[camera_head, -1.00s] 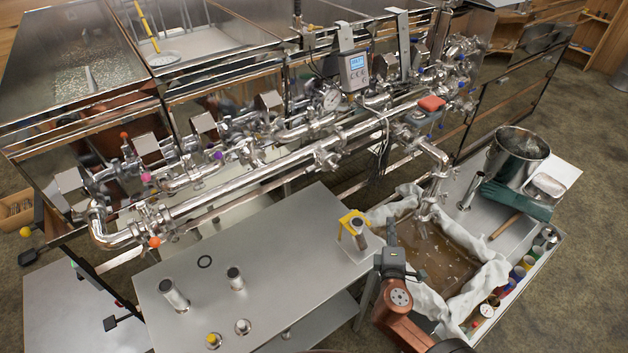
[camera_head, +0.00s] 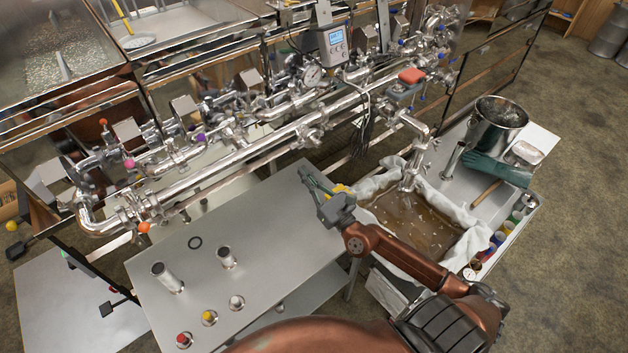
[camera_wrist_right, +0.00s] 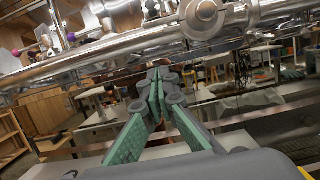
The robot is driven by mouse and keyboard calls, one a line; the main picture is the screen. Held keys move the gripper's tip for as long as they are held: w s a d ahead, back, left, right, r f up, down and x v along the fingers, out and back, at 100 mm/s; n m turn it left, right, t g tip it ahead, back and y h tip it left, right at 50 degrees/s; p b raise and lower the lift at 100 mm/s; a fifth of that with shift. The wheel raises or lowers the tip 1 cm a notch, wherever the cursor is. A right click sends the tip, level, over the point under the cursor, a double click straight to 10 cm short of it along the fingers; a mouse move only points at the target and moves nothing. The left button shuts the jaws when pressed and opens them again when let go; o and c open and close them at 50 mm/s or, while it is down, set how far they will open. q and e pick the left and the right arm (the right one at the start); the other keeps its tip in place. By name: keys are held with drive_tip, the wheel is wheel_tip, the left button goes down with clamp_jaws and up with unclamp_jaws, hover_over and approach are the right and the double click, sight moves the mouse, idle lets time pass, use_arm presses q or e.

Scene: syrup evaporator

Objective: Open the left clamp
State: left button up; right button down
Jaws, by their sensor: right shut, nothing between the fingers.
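A long steel pipe (camera_head: 230,165) runs along the evaporator front. A clamp fitting with an orange knob (camera_head: 144,227) sits near its left end, and another clamp fitting (camera_head: 309,136) sits farther right. I cannot tell from the pictures whether either is open or shut. My right gripper (camera_head: 309,174) is shut and empty, in front of and below the right fitting, apart from it. In the right wrist view its green-padded fingers (camera_wrist_right: 157,82) meet below the pipe (camera_wrist_right: 100,52), with a round metal fitting (camera_wrist_right: 203,14) above. My left gripper is not in view.
A cloth-lined basin (camera_head: 455,215) of brown liquid lies right of my arm. A bucket (camera_head: 500,118) stands behind it. A display box (camera_head: 333,42) sits above the pipe.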

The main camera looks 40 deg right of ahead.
sight(306, 137)
drive_tip(key=w+r+p, duration=0.3)
drive_tip(key=r, duration=0.2)
drive_tip(key=shift+w+a, duration=0.15)
drive_tip(key=shift+w, duration=0.15)
drive_tip(key=shift+p, duration=0.3)
